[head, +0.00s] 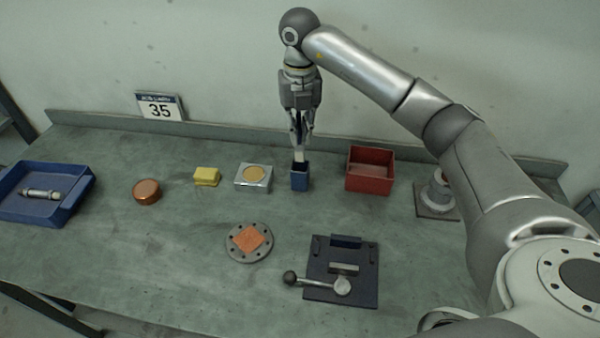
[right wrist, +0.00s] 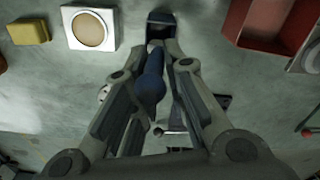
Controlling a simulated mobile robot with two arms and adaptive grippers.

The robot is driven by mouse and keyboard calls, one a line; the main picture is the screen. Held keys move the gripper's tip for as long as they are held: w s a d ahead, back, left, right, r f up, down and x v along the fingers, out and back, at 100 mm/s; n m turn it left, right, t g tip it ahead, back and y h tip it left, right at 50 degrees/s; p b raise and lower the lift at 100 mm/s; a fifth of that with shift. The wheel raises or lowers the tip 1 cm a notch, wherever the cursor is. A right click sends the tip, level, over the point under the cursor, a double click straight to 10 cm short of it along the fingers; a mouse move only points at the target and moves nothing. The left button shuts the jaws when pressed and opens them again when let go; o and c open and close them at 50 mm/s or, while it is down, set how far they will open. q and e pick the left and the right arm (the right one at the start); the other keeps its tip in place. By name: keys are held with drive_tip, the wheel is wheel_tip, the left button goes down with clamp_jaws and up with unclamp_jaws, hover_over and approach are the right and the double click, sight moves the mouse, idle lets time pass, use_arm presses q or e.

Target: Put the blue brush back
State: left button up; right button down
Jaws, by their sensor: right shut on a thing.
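My right gripper (head: 301,138) points down at the back middle of the bench, shut on the blue brush. In the right wrist view the brush's blue handle (right wrist: 151,80) lies between the fingers. In the head view the brush's pale lower part (head: 299,155) hangs below the fingers, upright, at the mouth of a small dark blue holder (head: 300,182). I cannot tell whether its tip is inside or just above the opening. The holder also shows at the top of the right wrist view (right wrist: 160,20). My left gripper is not in view.
A silver block with a gold disc (head: 252,179) stands left of the holder, a red bin (head: 370,185) right. Farther left are a yellow block (head: 206,177), a copper disc (head: 146,191) and a blue tray (head: 60,214). In front are a flange (head: 238,256) and a black lever fixture (head: 365,287).

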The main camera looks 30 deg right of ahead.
sight(300, 150)
wheel_tip(300, 150, down, 8)
drive_tip(key=shift+f+p, duration=0.1)
drive_tip(key=shift+p, duration=1.1)
drive_tip(key=shift+f, duration=0.25)
drive_tip(key=c, duration=1.5)
unclamp_jaws()
drive_tip(key=shift+o, duration=0.2)
drive_tip(key=shift+r, duration=0.1)
